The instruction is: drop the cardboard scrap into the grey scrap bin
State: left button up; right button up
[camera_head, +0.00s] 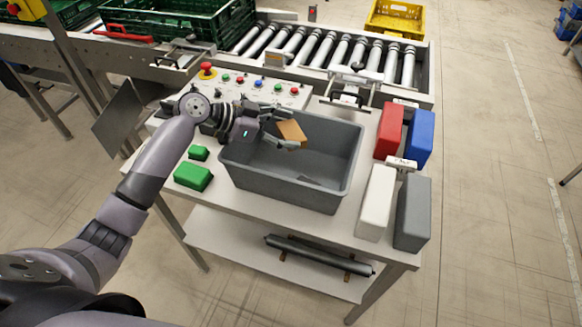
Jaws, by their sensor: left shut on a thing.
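The cardboard scrap (292,131) is a small tan-brown piece in the head view. My left gripper (284,128) is shut on it and holds it over the grey scrap bin (285,190), above the bin's back half. The bin is an open grey box standing on the white table. A small dark mark or object shows on its floor, too small to make out. My right gripper is not in view.
Two green blocks (193,176) lie left of the bin. Red (389,130), blue (420,138), white (376,203) and grey (412,213) blocks stand to its right. Behind are a button panel (258,85) and a roller conveyor (335,50) with green crates (180,25).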

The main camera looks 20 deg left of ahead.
pick_arm(q)
jog(key=shift+s+a, duration=0.1)
jog(key=shift+a, duration=0.05)
jog(key=o, duration=0.9)
jog(key=v, duration=1.2)
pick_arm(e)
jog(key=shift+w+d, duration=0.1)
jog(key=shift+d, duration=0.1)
